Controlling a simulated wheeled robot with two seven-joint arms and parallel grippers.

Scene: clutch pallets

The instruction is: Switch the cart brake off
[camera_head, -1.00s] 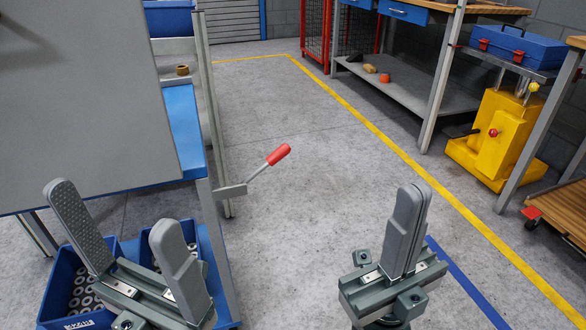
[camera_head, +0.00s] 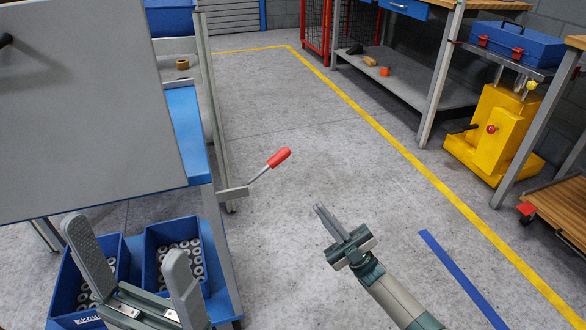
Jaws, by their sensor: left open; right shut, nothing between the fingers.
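The brake lever has a red handle (camera_head: 279,157) on a thin metal rod, tilted up and to the right. It is fixed by a bracket to the upright of the cart (camera_head: 219,240). My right gripper (camera_head: 326,219) is shut and empty, to the right of and below the red handle and apart from it. My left gripper (camera_head: 125,245) is open and empty at the lower left, in front of the blue bins.
Blue bins (camera_head: 150,240) with several metal rings sit on the cart's lower shelf. A large grey panel (camera_head: 85,110) stands at the left. A yellow lift (camera_head: 498,135) stands at the right. The floor (camera_head: 300,110) around the handle is clear.

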